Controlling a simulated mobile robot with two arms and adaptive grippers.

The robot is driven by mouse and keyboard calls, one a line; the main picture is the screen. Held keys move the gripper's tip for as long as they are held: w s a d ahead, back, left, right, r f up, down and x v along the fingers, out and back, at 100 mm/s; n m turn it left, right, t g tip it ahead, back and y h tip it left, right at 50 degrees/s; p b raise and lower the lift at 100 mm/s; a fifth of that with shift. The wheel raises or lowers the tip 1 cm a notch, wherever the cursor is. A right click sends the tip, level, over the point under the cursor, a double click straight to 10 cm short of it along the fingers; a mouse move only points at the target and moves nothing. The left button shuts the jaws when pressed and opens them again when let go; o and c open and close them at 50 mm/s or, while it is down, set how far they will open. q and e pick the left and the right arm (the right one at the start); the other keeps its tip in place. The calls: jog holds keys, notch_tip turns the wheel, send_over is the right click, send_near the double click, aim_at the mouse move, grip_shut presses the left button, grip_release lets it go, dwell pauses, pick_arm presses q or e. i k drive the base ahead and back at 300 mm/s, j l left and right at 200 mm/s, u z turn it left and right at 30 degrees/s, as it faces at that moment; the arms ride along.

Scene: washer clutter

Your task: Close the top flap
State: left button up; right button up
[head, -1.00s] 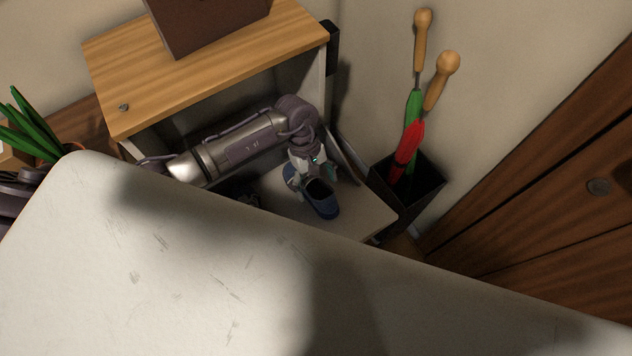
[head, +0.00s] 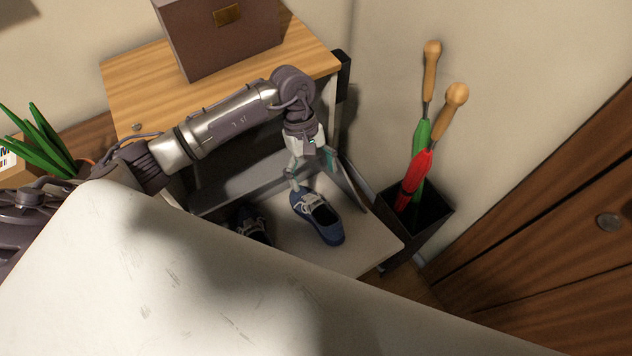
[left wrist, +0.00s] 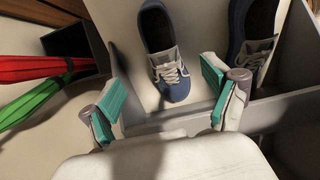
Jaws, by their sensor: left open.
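The top flap (head: 362,252) of the wooden shoe cabinet (head: 120,75) stands folded down, its pale inside facing up. A blue shoe (head: 319,222) with light laces lies on it, and a second blue shoe (head: 252,222) is to its left, partly hidden. My left gripper (head: 311,168) is open and empty, just above and behind the laced end of the right-hand shoe. In the left wrist view the gripper (left wrist: 160,102) has its teal pads spread, with one shoe (left wrist: 160,45) beyond them and the other (left wrist: 252,35) to the right. I cannot tell whether a finger touches the flap.
A dark umbrella stand (head: 428,215) with a red umbrella (head: 415,178) and a green one (head: 421,140) stands close right of the flap. A brown box (head: 222,40) sits on the cabinet top. A potted plant (head: 40,140) is at left; a wooden door (head: 560,230) is at right.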

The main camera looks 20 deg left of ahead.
aim_at(262, 184)
jog(key=k, duration=1.5)
